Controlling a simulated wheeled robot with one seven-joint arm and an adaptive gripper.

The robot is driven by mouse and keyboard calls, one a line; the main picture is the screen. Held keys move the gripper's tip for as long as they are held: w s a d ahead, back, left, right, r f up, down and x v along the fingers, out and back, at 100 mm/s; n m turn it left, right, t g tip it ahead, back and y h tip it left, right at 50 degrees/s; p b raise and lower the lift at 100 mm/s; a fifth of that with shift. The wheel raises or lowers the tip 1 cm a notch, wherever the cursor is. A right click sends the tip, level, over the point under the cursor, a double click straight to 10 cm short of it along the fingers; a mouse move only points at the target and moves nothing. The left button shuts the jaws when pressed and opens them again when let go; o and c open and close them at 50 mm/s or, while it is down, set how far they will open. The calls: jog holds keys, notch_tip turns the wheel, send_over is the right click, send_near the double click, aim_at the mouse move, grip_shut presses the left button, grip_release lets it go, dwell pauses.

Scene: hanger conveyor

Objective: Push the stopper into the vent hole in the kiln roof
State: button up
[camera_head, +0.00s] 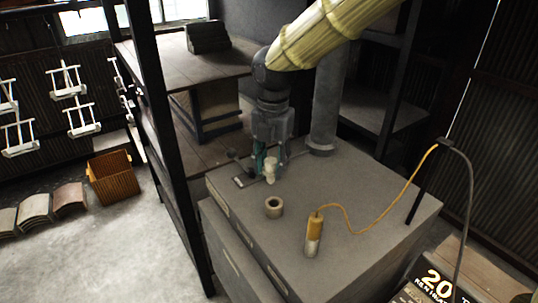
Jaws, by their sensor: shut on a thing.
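The kiln roof (350,216) is a flat grey top. A short pale ring or collar (274,207), dark inside, stands on it near the front left edge; it looks like the vent hole. My gripper (268,168) points down just behind this ring, shut on a small pale stopper (270,174). The stopper hangs roughly upright and appears apart from the ring. Its exact height above the roof is hard to tell. My fingers partly hide its upper part.
An orange-and-grey cylinder (314,236) with a yellow cable (383,205) stands right of the ring. A grey flue pipe (326,105) rises behind my gripper. A dark post (160,110) stands at left. A basket (112,178) sits on the floor.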

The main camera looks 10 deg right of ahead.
aim_at(274, 175)
jog(key=f+b, duration=0.1)
jog(key=f, duration=0.1)
jog(key=d+f+b, duration=0.1)
jog(key=b, duration=0.1)
jog(key=shift+w+f, duration=0.1)
jog(key=shift+f, duration=0.3)
jog(key=shift+a+f+b, duration=0.1)
jog(key=shift+f+b, duration=0.1)
jog(key=shift+b, duration=0.3)
jog(key=shift+s+f, duration=0.3)
jog(key=shift+f, duration=0.4)
jog(key=shift+s+r, duration=0.1)
jog(key=shift+s, duration=0.05)
jog(key=shift+s+r, duration=0.1)
